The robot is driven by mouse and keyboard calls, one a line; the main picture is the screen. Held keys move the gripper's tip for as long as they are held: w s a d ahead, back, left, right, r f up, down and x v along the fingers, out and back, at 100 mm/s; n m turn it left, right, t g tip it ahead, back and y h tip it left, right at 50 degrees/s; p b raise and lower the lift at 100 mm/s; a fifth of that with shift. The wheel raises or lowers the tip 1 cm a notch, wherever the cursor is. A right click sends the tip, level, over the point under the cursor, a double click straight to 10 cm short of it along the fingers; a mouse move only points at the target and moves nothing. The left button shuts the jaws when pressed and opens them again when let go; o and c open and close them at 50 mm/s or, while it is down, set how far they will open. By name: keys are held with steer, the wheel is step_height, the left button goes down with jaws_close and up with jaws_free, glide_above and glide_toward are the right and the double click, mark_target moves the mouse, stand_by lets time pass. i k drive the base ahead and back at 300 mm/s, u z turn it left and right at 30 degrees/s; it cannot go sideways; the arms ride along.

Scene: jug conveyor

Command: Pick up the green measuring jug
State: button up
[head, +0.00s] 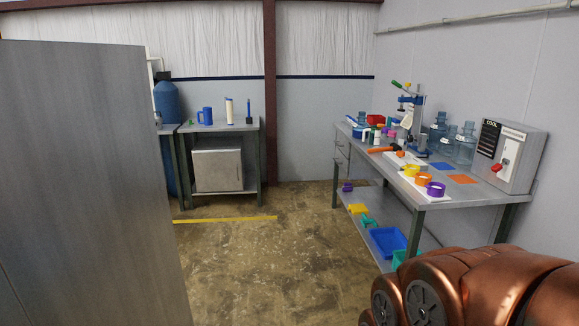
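I cannot clearly pick out a green measuring jug. A small green item (370,221) lies on the lower shelf of the right bench, too small to identify. A teal-green item (399,259) further forward on that shelf is partly hidden by my arm. A blue jug (205,116) stands on the back table. My copper-coloured arm fills the bottom right corner, and my gripper is out of view.
The right bench (465,202) holds yellow, orange and purple cups, clear bottles and a grey box (505,155). A blue tray (388,241) is on its lower shelf. A tall grey panel (85,180) blocks the left. The middle floor is clear.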

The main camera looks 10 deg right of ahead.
mark_target(375, 131)
steer(key=z, duration=0.25)
steer(key=i, duration=4.05)
steer(key=u, duration=0.1)
